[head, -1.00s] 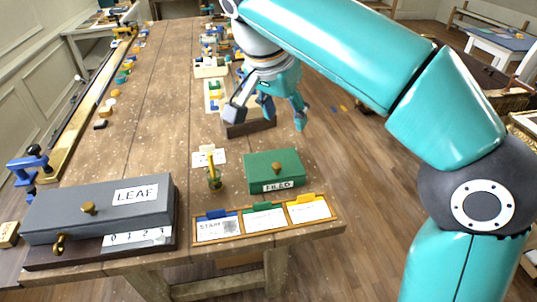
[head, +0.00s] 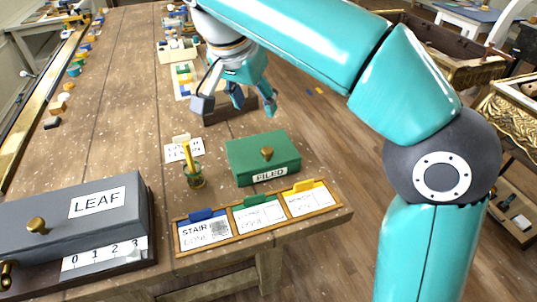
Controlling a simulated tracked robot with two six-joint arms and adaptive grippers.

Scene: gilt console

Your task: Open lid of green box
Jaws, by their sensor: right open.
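The green box (head: 250,170) sits on the wooden table near its right front. Its green lid is shut, with a small brass knob (head: 267,153) on top and a white FILED label (head: 270,174) on the front. My right gripper (head: 240,105) hangs above the table behind the box, fingers pointing down and spread apart. It is open and empty, and clear of the box. My left gripper does not show.
A tray of cards (head: 258,220) lies in front of the box. A grey LEAF box (head: 75,222) is at front left.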

